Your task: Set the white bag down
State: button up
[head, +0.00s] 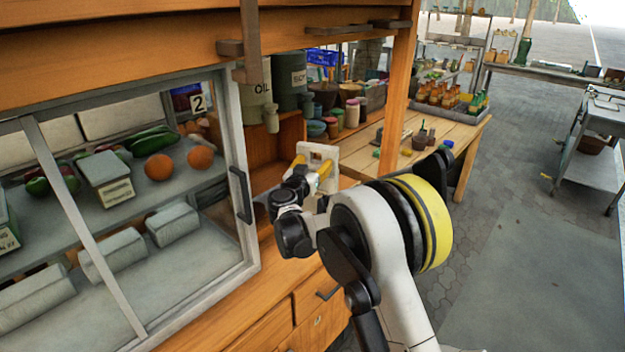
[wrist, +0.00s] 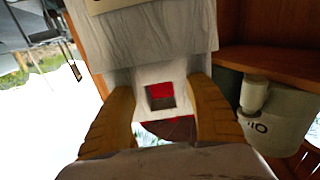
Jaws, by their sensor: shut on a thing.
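The white bag (head: 332,154) shows as a small pale block at the end of my arm in the head view, in front of the wooden counter at the right of the glass case. In the wrist view the white bag (wrist: 150,45) is large, with a creased surface and a small square opening that shows red. My gripper (head: 312,166) is shut on it, and in the wrist view the tan fingers of my gripper (wrist: 163,108) press on both its sides. My gripper hides part of the bag's lower end in the head view. I cannot tell whether the bag touches any surface.
A glass-fronted case (head: 245,195) with vegetables and grey packets stands at the left. An OIL canister (head: 257,100) stands on a shelf behind. Several jars and cups stand on the wooden table (head: 455,135) at the back. A wooden post (head: 399,95) rises right of the bag.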

jog(key=shift+w+a+f, duration=0.2)
jog(key=shift+a+f, duration=0.25)
jog(key=shift+a, duration=0.2)
jog(key=shift+f+b, duration=1.1)
jog(key=shift+f, duration=0.8)
jog(key=shift+f, duration=0.2)
jog(key=o, duration=1.2)
jog(key=shift+c, duration=0.2)
jog(key=shift+r, duration=0.15)
